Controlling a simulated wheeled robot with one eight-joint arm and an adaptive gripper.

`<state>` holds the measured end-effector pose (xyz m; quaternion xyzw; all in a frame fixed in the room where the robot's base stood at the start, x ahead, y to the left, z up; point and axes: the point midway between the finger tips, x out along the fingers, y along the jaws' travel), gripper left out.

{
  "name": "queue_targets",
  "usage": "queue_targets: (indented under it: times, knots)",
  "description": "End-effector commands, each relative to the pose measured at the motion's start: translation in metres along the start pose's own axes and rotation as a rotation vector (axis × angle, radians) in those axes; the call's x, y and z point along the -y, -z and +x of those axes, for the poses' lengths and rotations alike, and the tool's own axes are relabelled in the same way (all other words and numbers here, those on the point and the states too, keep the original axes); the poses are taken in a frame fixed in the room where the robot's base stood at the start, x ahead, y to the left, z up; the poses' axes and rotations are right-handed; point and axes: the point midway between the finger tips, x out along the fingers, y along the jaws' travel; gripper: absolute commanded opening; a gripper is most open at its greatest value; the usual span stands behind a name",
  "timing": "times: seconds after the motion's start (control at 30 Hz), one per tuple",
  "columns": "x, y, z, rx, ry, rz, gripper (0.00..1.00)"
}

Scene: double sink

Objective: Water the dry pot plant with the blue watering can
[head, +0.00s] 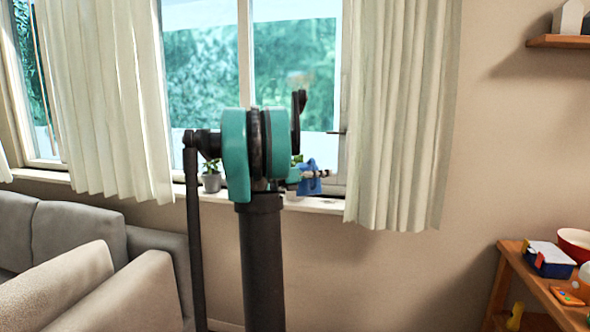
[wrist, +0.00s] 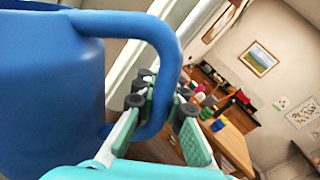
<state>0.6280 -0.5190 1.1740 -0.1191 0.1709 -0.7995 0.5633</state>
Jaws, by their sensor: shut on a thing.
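My gripper (wrist: 158,128) is shut on the handle of the blue watering can (wrist: 48,85), whose body fills the left of the wrist view. In the head view the can (head: 312,179) is small, held just right of my arm, in front of the windowsill. A grey pot with a green plant (head: 211,178) stands on the sill, left of my arm. Leaves of another plant (head: 297,159) show beside the can; its pot is mostly hidden by my arm and the can. I cannot tell which plant is dry. The can's spout is not clear.
The windowsill (head: 322,206) runs below the window between pale curtains (head: 402,115). A grey sofa (head: 75,245) is at the left. A wooden table (head: 535,285) with a red bowl (head: 575,243) and a blue box (head: 548,260) is at the right.

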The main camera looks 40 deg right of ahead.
Motion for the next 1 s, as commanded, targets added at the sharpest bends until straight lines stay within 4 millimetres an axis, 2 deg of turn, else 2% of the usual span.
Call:
queue_targets:
  times: [0.63,1.0]
  knots:
    - [0.004,-0.018,0.000,-0.001,0.000,-0.065,0.00]
    - [0.004,-0.019,0.000,-0.001,0.000,-0.070,0.00]
